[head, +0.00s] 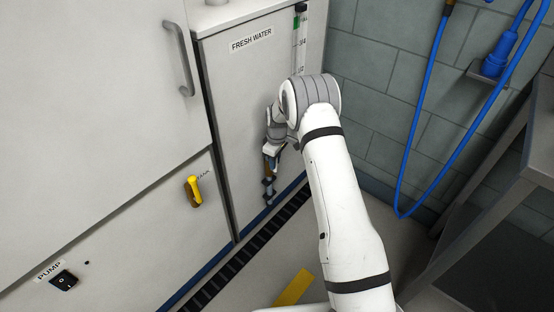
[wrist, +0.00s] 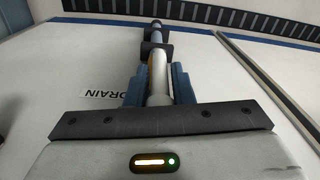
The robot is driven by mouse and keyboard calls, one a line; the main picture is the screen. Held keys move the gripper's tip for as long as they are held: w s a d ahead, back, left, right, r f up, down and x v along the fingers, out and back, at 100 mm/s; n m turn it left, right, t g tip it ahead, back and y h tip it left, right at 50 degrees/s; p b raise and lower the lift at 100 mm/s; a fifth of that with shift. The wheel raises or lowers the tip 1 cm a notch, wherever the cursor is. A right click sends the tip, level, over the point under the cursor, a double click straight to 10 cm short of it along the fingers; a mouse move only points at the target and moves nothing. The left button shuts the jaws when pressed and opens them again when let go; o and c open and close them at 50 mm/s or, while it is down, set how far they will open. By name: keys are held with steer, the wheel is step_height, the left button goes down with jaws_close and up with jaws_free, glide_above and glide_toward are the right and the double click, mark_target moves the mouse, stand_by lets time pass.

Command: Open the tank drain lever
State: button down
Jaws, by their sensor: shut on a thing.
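The drain lever (wrist: 158,84) shows in the wrist view as a pale metal bar between my two blue fingers. My gripper (wrist: 160,72) is shut on it, and the fingers hide its sides. A grey pipe (wrist: 158,33) with black clamps lies in line beyond it. A DRAIN label (wrist: 100,93) is to the left, partly covered by a finger. In the head view my gripper (head: 270,152) is low on the fresh water cabinet front, at a brownish fitting (head: 267,166) above the pipe. My wrist hides part of the lever there.
The fresh water cabinet (head: 245,100) has a level gauge (head: 300,35). A yellow handle (head: 194,191) and a PUMP switch (head: 64,280) are on the panel to the left. A blue hose (head: 410,140) hangs on the right wall. A grey bench (head: 500,180) stands at right.

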steer(key=shift+w+d, duration=0.1)
steer(key=shift+d, duration=0.2)
steer(key=c, duration=1.5)
jaws_free()
steer(key=shift+o, duration=0.6)
steer(key=shift+a, duration=0.15)
steer(key=shift+d+r+p, duration=0.2)
steer(key=shift+r+p, duration=0.7)
steer(key=shift+r, duration=3)
